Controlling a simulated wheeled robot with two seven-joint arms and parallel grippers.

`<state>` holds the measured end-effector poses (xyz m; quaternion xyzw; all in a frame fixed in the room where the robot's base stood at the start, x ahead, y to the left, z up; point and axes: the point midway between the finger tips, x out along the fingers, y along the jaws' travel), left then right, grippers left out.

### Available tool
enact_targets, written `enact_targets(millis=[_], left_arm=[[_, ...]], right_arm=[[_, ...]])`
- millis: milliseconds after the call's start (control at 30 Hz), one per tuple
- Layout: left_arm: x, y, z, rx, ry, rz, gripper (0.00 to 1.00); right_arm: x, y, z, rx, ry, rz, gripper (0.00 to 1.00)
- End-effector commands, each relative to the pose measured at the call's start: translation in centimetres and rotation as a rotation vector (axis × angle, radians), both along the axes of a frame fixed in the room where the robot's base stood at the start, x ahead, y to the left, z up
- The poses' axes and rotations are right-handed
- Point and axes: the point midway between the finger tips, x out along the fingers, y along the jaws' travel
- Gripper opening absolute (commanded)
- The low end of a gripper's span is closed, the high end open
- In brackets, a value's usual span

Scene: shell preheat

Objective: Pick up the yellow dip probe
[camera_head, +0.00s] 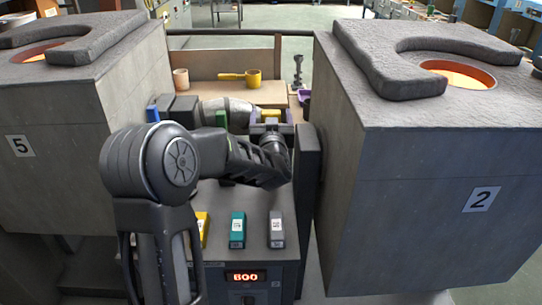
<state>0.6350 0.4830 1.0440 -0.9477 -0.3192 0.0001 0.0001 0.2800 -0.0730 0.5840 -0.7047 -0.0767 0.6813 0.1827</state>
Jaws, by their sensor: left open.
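A small yellow piece (270,113), which looks like the yellow dip probe, shows at the middle of the bench between the two furnaces. Most of its length is hidden by my left arm and gripper. My left gripper (271,118) is open, with its fingers to either side of the yellow piece. I cannot tell whether they touch it. My right gripper does not show.
A furnace marked 5 (60,120) stands left and one marked 2 (430,190) right, both with glowing openings. A yellow ladle (252,78) and a pale cup (181,79) stand behind. Yellow, teal (237,230) and grey (277,229) blocks stand in front, above a red display (245,277).

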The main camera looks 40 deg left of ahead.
Motion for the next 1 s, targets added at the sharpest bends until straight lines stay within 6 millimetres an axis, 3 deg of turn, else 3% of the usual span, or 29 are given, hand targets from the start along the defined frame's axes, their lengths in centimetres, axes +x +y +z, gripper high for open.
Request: enact_targets(millis=[200,1000], left_arm=[[-0.02,-0.01,0.01,0.000,0.000,0.000,0.76],[-0.02,-0.01,0.01,0.000,0.000,0.000,0.10]], right_arm=[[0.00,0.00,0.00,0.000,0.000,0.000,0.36],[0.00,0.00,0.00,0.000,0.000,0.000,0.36]])
